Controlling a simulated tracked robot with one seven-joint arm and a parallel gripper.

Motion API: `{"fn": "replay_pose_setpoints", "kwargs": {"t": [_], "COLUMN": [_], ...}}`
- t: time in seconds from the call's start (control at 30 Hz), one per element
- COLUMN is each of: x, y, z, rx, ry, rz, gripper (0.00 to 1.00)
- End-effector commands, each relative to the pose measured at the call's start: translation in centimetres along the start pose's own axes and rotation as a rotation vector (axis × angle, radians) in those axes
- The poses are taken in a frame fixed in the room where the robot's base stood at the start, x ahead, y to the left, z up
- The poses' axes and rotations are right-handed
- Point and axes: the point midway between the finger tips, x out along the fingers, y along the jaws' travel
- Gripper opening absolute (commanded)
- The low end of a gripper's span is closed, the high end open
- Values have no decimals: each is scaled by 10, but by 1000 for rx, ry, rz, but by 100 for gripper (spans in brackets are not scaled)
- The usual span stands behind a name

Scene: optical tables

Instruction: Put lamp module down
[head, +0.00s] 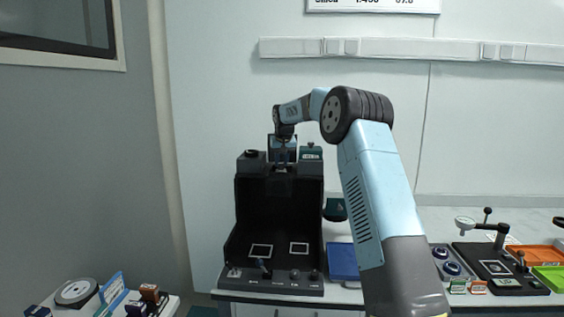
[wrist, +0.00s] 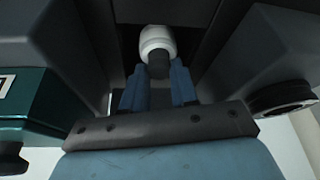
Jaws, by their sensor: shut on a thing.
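My gripper (head: 283,156) is above the top of a tall black open-fronted apparatus (head: 276,203), between two modules standing there. In the wrist view its two blue fingers (wrist: 158,88) are shut on a dark stem with a white rounded collar (wrist: 158,38), which I take to be part of the lamp module. The rest of the held piece is hidden, and I cannot tell whether it touches the apparatus. A green labelled module (head: 311,152) is beside the gripper on the right; it also shows in the wrist view (wrist: 32,98), at left.
A dark module (head: 250,160) with a round black cap (wrist: 282,96) stands on the other side, close to the gripper. A blue tray (head: 343,262) lies right of the apparatus. A black-based instrument (head: 497,268) and orange and green trays stand farther right.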

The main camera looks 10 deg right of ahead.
Motion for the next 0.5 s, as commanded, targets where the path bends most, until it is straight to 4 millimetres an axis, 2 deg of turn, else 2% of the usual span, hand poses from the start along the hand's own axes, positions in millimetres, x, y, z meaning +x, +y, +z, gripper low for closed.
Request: {"fn": "replay_pose_setpoints", "kwargs": {"t": [0.5], "x": [8], "y": [0], "z": [4], "rx": [0], "ry": [-1], "rz": [0], "gripper": [0]}}
